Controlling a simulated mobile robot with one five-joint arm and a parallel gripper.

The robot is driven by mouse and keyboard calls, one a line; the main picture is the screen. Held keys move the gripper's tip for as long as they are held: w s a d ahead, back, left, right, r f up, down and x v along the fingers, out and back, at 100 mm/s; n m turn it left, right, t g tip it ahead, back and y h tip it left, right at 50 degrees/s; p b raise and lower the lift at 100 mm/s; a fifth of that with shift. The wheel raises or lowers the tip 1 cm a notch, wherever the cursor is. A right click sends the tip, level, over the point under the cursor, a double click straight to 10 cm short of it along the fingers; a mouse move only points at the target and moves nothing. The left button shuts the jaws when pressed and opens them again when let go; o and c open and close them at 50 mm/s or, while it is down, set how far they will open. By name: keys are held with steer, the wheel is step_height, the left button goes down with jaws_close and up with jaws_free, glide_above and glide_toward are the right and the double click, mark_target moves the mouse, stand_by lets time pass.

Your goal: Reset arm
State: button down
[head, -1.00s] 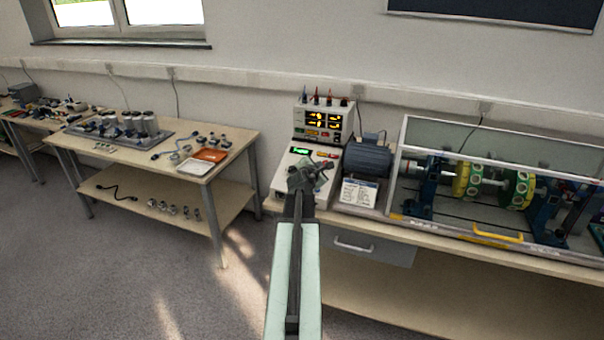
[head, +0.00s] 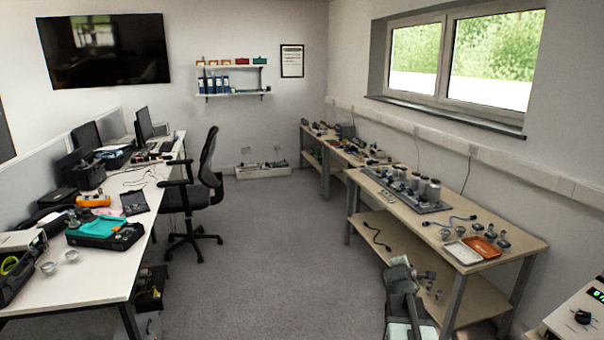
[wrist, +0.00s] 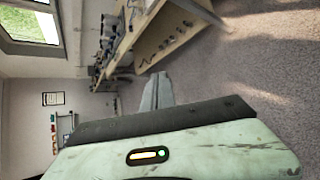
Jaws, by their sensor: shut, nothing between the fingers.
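My arm shows at the bottom of the head view, right of centre, in front of the near wooden workbench (head: 445,190). My gripper (wrist: 157,92) shows in the wrist view as a narrow grey pair of fingers past the pale green wrist housing. It is shut and empty, with bare floor and the bench legs beyond it. In the head view the arm is foreshortened, and the fingertips are hard to make out.
A white desk (head: 90,270) with laptops and tools stands at left, with a black office chair (head: 200,185) beside it. A control box (head: 580,315) is at the lower right. Grey floor (head: 270,250) between desk and bench is clear.

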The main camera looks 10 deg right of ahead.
steer(key=s+a+f+m+g+y+p, duration=0.1)
steer(key=s+a+f+m+g+y, duration=0.15)
steer(key=a, duration=1.25)
steer(key=s+a+f+m+g+y, duration=0.1)
steer(key=a+f+m+y, duration=0.25)
steer(key=a, duration=1.15)
steer(key=s+a+f+m+g+y, duration=0.1)
steer(key=s+a+f+m+g, duration=0.1)
steer(key=s+m, duration=0.3)
steer(key=s+a+f+m+g, duration=0.2)
steer(key=s+a+m+g, duration=0.1)
steer(key=s, duration=0.4)
steer(key=shift+s+a+m+y, duration=0.2)
steer(key=shift+a+m+y, duration=0.3)
steer(key=shift+m, duration=0.4)
steer(key=shift+g, duration=0.25)
